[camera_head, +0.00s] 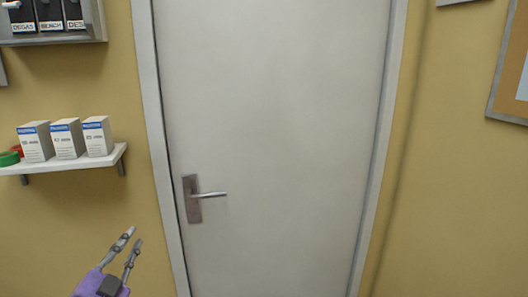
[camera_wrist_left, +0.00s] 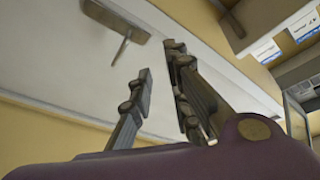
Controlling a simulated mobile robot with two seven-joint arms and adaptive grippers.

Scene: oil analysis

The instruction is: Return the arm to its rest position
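My left gripper (camera_head: 132,238) is at the lower left of the head view, on a purple wrist, with its two grey fingers pointing up. The fingers stand apart with an empty gap between them, and nothing is held. In the left wrist view the same gripper (camera_wrist_left: 160,62) shows its dark fingers apart, with the door and its handle beyond. My right gripper is not in either view.
A closed white door (camera_head: 280,130) with a metal handle (camera_head: 208,195) fills the middle. A white shelf (camera_head: 90,160) at left carries small boxes (camera_head: 67,139) and a green roll (camera_head: 8,158). A binder rack (camera_head: 50,40) hangs above. A framed board (camera_head: 508,85) is at right.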

